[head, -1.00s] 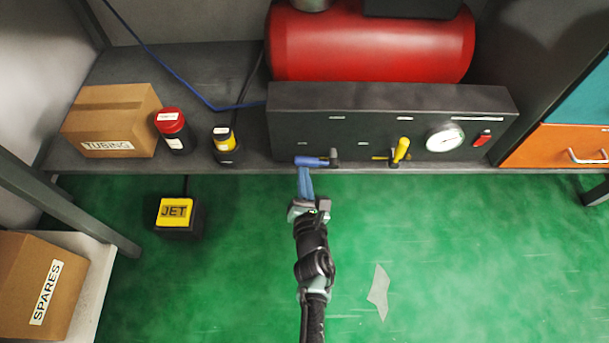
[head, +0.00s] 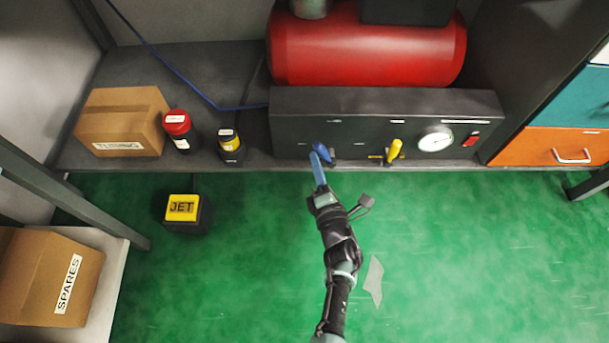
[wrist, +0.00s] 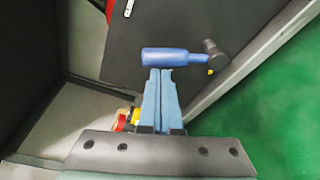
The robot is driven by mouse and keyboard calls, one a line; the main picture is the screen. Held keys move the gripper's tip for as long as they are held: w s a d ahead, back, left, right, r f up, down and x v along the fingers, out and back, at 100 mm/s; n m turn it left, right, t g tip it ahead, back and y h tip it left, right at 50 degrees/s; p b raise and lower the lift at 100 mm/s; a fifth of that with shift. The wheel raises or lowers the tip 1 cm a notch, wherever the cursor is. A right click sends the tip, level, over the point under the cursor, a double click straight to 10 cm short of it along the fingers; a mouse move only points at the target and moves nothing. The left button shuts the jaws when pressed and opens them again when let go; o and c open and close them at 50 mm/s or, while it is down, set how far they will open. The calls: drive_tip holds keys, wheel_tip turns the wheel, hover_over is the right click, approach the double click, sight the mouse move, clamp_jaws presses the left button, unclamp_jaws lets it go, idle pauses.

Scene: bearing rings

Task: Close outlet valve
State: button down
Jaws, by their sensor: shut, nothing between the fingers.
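A blue valve handle (head: 321,152) is on the front of the dark panel (head: 385,105), tilted up and to the left of its dark pivot. In the wrist view the blue handle (wrist: 175,56) lies just past the fingertips, with its pivot at its right end. My gripper (head: 316,157) has light blue fingers, shut together and empty, with tips against or very close to the handle. A yellow valve handle (head: 395,149) stands nearly upright farther right on the panel. The valve labels are too small to read, so I cannot tell which is the outlet.
A round gauge (head: 435,138) and a red switch (head: 470,140) are right of the yellow handle. A red tank (head: 365,50) is behind the panel. Two bottles and a TUBING box (head: 122,118) stand left on the shelf. The green floor in front is mostly open.

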drive_tip(key=d+m, duration=0.1)
drive_tip(key=d+r+m, duration=0.1)
drive_tip(key=shift+m+t, duration=0.4)
drive_tip(key=shift+d, duration=0.3)
idle(0.4)
